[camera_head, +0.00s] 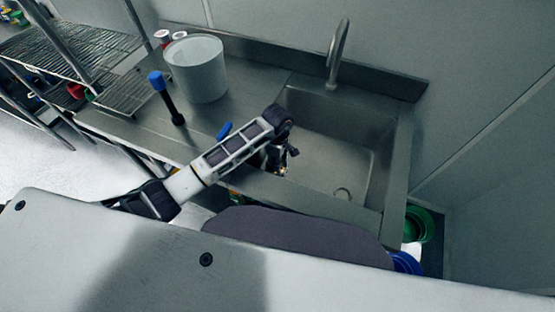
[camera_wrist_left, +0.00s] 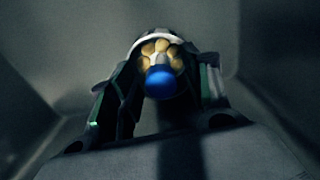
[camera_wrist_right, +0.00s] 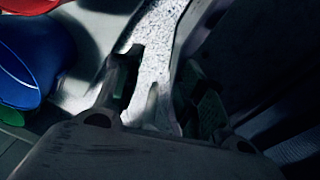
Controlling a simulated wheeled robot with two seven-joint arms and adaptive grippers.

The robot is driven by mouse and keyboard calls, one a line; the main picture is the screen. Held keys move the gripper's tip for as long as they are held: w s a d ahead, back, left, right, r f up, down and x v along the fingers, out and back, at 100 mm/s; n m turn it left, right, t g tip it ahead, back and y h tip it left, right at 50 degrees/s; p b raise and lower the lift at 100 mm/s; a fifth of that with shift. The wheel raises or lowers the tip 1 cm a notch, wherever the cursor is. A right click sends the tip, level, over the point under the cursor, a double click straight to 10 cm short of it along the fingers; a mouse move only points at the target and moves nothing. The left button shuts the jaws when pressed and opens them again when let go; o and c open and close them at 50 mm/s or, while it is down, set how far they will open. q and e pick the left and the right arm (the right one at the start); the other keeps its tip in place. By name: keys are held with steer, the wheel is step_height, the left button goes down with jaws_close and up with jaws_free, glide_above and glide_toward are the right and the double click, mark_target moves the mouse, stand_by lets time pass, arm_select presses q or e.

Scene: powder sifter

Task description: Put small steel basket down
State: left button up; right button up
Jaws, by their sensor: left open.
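My left gripper (camera_head: 281,166) reaches down into the sink at its near left side. In the left wrist view it (camera_wrist_left: 163,85) is open, with one finger on each side of a small round container (camera_wrist_left: 137,42) with a pale rim. This looks like the small steel basket. It holds several yellowish round pieces, and a blue handle end (camera_wrist_left: 160,82) points toward the camera between the fingers. Whether the fingers touch it I cannot tell. In the head view the basket is mostly hidden by the gripper. My right gripper (camera_wrist_right: 158,95) is open and empty.
The sink basin (camera_head: 335,150) is otherwise clear, with a faucet (camera_head: 338,55) behind. A large pale bucket (camera_head: 197,70) and a blue-topped black tool (camera_head: 168,100) stand on the left counter. A wire rack (camera_head: 80,50) is farther left. Red (camera_wrist_right: 38,35) and blue (camera_wrist_right: 18,75) containers lie near my right gripper.

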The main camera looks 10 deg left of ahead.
arm_select(q)
steer(key=shift+r, duration=0.6)
step_height(320, 180, up, 20)
steer(key=p, duration=0.9)
arm_select(e)
steer(key=a+r, duration=0.3)
steer(key=r, duration=0.6)
